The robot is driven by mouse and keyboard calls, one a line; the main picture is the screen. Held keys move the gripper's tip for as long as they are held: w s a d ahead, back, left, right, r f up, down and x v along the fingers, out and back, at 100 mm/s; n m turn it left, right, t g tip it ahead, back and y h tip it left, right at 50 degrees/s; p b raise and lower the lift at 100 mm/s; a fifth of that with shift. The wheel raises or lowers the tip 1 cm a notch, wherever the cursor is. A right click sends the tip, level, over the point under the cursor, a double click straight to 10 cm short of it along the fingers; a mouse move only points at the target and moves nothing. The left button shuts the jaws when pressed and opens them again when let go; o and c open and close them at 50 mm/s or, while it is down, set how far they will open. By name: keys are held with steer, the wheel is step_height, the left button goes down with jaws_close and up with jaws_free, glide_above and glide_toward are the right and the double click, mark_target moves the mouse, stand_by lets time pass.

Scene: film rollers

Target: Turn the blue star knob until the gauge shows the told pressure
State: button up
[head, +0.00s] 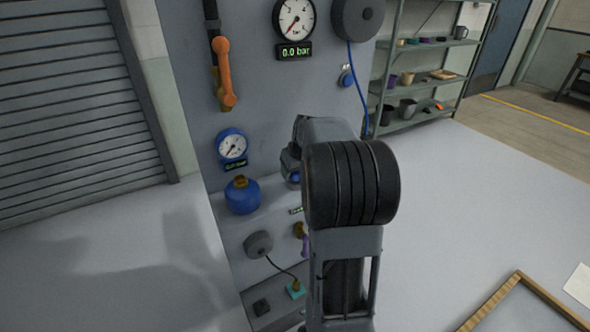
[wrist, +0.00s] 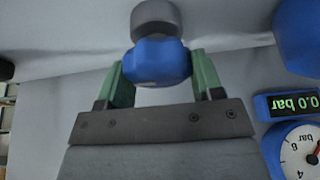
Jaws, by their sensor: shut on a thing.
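The blue star knob (wrist: 158,62) sits in front of a grey round stem in the wrist view. My gripper (wrist: 160,78) is shut on it, with one green finger on each side. In the head view my arm hides most of the gripper, and only a small blue part of the knob (head: 293,178) shows. The blue-rimmed gauge (head: 232,145) is on the panel left of the gripper, its needle pointing to the lower left. Its display (wrist: 291,104) reads 0.0 bar in the wrist view, where the dial (wrist: 302,152) is partly cut off.
A blue round vessel (head: 242,196) stands on the panel's ledge, left of the gripper. Above are a larger black gauge (head: 294,20) reading 0.0 bar, an orange lever (head: 224,70) and a hose reel (head: 357,18). A wooden-framed tray (head: 497,292) lies at lower right.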

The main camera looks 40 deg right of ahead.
steer(key=shift+c, duration=0.3)
steer(key=m+h+p, duration=0.1)
steer(key=m, duration=0.2)
steer(key=shift+r, duration=0.1)
steer(key=m+g+h, duration=0.1)
steer(key=m, duration=0.3)
steer(key=shift+h, duration=0.3)
steer(key=m+g+b, duration=0.1)
steer(key=m, duration=0.2)
steer(key=shift+f+h, duration=0.2)
steer(key=shift+h, duration=0.2)
steer(key=shift+r+m+g+h+b, duration=0.15)
steer(key=shift+m+g+b, duration=0.3)
steer(key=shift+m, duration=0.65)
steer(key=shift+f+m+g+h+b, duration=0.15)
steer(key=shift+m+g+b, duration=0.25)
steer(key=shift+m, duration=0.7)
steer(key=shift+r+m, duration=0.1)
steer(key=shift+m, duration=0.2)
steer(key=o, duration=0.9)
